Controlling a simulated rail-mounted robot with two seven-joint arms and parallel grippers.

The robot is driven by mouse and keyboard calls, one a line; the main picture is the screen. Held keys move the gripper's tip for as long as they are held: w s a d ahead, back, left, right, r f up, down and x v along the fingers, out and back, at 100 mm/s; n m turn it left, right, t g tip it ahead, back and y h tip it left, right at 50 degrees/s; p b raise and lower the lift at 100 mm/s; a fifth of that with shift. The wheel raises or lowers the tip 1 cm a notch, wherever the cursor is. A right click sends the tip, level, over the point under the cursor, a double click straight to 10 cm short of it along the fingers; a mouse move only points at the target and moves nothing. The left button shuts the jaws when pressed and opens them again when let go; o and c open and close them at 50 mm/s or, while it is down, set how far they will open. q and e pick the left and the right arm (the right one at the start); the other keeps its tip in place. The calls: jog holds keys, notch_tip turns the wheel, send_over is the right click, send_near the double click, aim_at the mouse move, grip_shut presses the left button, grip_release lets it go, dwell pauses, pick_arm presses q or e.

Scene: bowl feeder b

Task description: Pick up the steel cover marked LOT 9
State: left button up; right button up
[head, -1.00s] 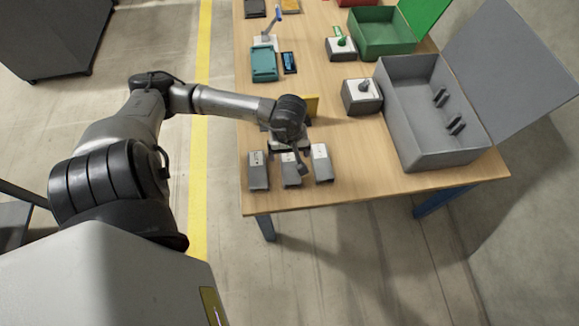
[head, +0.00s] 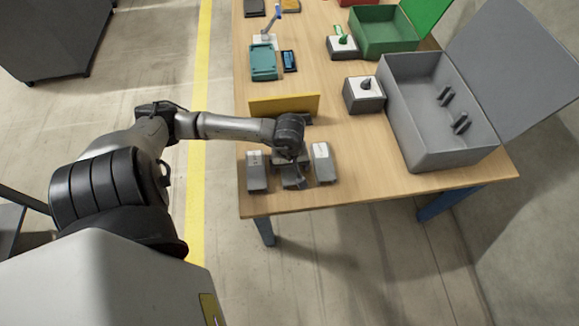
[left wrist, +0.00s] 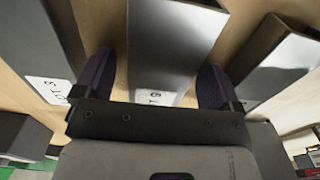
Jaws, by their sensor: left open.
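Three steel covers with white labels stand in a row near the table's front edge. My left gripper (head: 291,172) is over the middle cover (head: 293,183) and hides much of it in the head view. In the left wrist view the gripper (left wrist: 155,80) is open. Its two dark fingers straddle the middle cover (left wrist: 172,45), with a gap on the left side. That cover's label is partly hidden by the gripper body; a 9 seems to show. The head view's right cover (head: 323,160) shows in the wrist view at left, its label ending in 3 (left wrist: 42,45).
The left cover (head: 257,172) stands close beside. A yellow panel (head: 284,104) stands behind the row. An open grey box (head: 440,150) is to the right, with a grey block (head: 363,95) near it. Teal (head: 263,62) and green (head: 380,33) containers are farther back.

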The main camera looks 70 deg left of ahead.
pick_arm(q)
jog(key=shift+c, duration=0.2)
jog(key=c, duration=1.2)
jog(key=shift+o, duration=0.2)
jog(key=shift+r, duration=0.1)
